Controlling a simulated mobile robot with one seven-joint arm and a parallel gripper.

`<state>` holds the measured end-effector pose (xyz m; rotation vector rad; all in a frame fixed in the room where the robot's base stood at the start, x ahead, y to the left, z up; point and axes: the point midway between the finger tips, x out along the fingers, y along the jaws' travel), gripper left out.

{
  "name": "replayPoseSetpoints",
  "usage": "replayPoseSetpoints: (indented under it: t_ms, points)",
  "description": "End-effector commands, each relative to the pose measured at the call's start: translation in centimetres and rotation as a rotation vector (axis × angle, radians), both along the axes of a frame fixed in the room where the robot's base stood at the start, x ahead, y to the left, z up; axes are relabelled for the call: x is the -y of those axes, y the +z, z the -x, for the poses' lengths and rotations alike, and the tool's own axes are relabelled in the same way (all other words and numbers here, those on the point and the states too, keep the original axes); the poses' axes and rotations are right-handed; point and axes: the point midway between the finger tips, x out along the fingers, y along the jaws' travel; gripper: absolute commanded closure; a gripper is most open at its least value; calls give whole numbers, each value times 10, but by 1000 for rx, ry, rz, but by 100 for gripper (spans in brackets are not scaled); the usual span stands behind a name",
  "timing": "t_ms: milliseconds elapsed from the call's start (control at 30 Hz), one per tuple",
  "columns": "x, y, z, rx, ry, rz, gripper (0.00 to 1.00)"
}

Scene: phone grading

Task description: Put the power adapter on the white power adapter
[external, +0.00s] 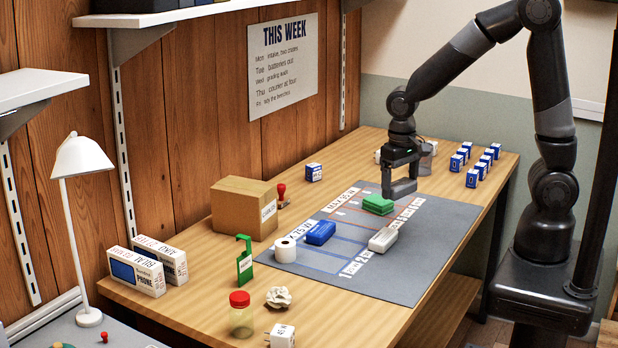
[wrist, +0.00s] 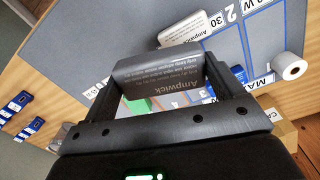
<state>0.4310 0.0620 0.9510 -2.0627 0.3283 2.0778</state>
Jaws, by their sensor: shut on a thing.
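My gripper (wrist: 163,78) is shut on a dark grey power adapter (wrist: 160,72) with "Ampwick" and small print on its face. In the external view my gripper (external: 400,180) is above the grey mat, over the area of the green boxes, and the held adapter is hard to make out there. The white power adapter (external: 384,239) lies flat on the mat's front part.
Several small blue-and-white boxes (external: 472,177) stand at the right rear. A cardboard box (external: 243,207) and a red-lidded jar (external: 241,318) stand left.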

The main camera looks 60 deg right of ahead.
Motion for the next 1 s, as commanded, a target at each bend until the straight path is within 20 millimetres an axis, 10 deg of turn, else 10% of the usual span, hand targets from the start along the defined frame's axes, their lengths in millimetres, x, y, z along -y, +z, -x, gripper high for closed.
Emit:
replayPoseSetpoints:
  t_ms: [400,1000]
  points:
    - [70,7,15,6,-96,-19,40]
    - [-33,-58,-19,4,-94,-18,40]
